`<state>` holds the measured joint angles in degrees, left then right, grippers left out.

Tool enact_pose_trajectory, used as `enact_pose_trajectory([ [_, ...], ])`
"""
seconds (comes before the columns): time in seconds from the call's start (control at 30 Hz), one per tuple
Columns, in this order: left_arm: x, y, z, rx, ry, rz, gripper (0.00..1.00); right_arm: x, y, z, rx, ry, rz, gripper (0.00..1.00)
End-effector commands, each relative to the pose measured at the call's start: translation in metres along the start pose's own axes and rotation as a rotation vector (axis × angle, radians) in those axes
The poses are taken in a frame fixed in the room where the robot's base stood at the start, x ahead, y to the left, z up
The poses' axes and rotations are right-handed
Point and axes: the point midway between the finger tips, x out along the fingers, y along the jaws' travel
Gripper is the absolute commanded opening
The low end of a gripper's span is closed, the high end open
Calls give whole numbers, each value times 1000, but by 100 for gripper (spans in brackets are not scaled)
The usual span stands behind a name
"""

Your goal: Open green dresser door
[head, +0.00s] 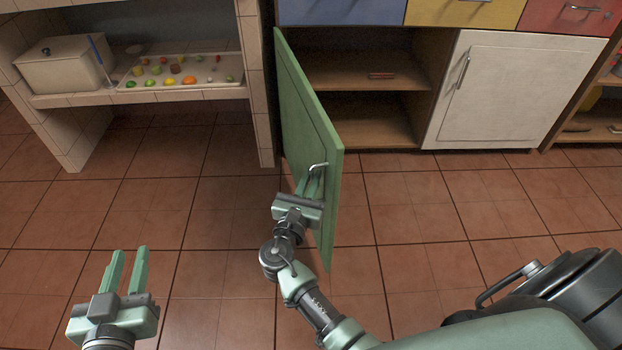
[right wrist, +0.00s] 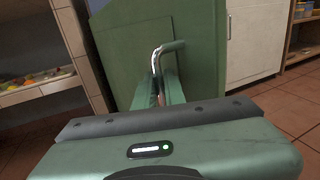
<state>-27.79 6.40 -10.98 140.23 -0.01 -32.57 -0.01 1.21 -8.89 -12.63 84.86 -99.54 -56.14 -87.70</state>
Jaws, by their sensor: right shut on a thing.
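The green dresser door (head: 300,120) stands swung out wide from the dresser in the head view, hinged at its left side. Its metal handle (head: 318,167) is near the free edge. My right gripper (head: 312,182) is at that handle with its fingers shut on it. In the right wrist view the handle (right wrist: 157,58) rises from between the fingers, in front of the green panel (right wrist: 140,40). My left gripper (head: 131,268) is open and empty, low at the left, away from the door.
A white door (head: 510,92) to the right is shut. A tiled counter (head: 150,96) with a tray of small colored items stands left. The floor (head: 180,215) between is clear.

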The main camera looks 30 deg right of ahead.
Motion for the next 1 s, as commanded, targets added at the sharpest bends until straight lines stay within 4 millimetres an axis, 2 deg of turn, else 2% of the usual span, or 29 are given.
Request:
enact_pose_trajectory([
  [0.03,0,0,0,-1,0,0,28,3,2,5,2,-10,3,0],
  [0.37,0,2,0,-2,1,3,28,3,3,6,2,-11,3,0],
  [0.4,0,2,0,-2,1,3,28,3,3,6,2,-11,3,14],
  [0.47,0,2,0,-2,1,3,28,3,3,6,3,-10,2,30],
  [0.5,0,2,0,-2,1,3,28,3,3,5,2,-10,2,32],
  [1.0,0,1,0,-1,2,3,28,1,0,2,1,-4,5,32],
])
